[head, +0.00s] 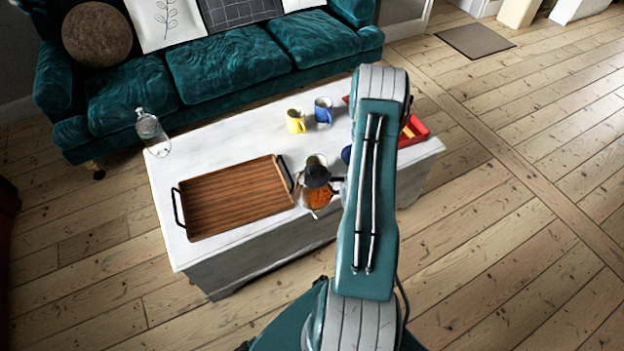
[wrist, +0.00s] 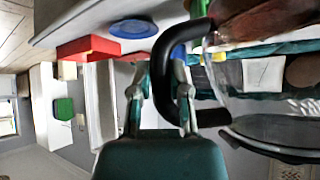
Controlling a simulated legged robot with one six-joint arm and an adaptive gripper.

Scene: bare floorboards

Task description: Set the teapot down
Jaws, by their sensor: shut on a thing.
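The glass teapot (head: 318,197) with amber tea and a dark lid shows in the head view, over the front edge of the white table, just right of the wooden tray (head: 235,200). I cannot tell whether its base touches anything. In the wrist view the teapot's glass body (wrist: 232,78) fills the right side, and its black handle (wrist: 160,62) loops to the left. My gripper (wrist: 160,78) is shut on this handle, with a finger on each side. In the head view my arm hides most of the gripper.
The white table (head: 250,136) also holds a yellow mug (head: 296,122), a blue mug (head: 323,111), a red box (head: 412,131) and a clear bottle (head: 152,131). The tray is empty. A blue plate (wrist: 133,28) shows in the wrist view. A teal sofa (head: 220,68) stands behind.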

